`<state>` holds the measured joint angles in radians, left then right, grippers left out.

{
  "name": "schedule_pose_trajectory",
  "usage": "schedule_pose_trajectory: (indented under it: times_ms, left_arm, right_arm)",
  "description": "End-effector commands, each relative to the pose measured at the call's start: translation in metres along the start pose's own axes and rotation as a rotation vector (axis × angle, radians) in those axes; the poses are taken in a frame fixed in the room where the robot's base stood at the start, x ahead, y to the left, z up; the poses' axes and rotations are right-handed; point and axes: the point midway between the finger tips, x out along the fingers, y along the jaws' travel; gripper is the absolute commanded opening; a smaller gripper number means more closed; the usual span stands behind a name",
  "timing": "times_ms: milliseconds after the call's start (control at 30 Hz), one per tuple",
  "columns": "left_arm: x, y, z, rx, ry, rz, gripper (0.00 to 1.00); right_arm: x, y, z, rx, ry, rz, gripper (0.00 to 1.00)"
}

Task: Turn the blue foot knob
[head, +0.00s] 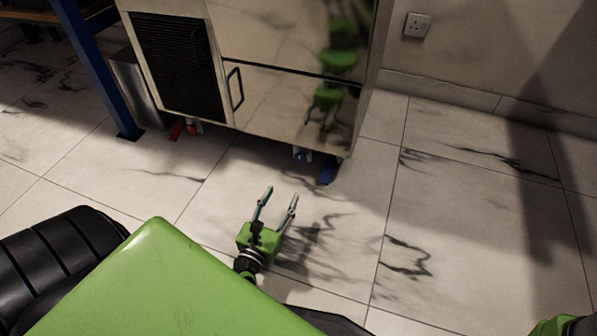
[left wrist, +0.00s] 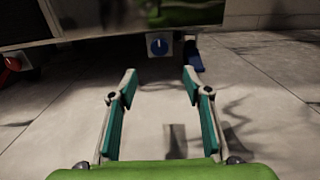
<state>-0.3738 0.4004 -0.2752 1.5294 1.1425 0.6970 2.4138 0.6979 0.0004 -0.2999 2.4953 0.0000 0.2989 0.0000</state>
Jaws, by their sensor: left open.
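The blue foot knob (head: 300,155) sits low under the front edge of the steel cabinet (head: 285,105), near its right corner. In the left wrist view, the blue knob (left wrist: 157,46) is round with a pale mark, on a light square plate, straight ahead between the fingers. My left gripper (head: 281,193) is open and empty, low over the floor in front of the knob and apart from it. Its two teal-lined fingers also show in the left wrist view (left wrist: 159,72). My right gripper is not visible.
A blue foot piece (head: 328,170) stands just right of the knob. A red knob and lever (head: 184,129) are under the cabinet farther left. A blue post (head: 98,65) stands at the left. The tiled floor (head: 450,200) is clear to the right.

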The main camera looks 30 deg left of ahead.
Motion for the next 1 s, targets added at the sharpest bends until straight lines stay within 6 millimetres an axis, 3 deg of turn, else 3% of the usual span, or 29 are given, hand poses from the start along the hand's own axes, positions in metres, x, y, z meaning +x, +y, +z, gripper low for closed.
schedule_pose_trajectory:
  times_ms: [167,700,1000]
  left_arm:
    - [0.015,0.001,-0.001,-0.013,-0.007,0.004,0.45]
    - [0.119,0.001,-0.001,-0.011,-0.006,0.002,0.45]
    - [0.138,0.001,0.0,-0.01,-0.003,0.001,0.45]
  right_arm:
    - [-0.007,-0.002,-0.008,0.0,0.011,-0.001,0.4]
    - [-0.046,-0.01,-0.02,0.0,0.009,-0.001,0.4]
    - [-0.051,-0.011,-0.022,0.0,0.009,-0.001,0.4]
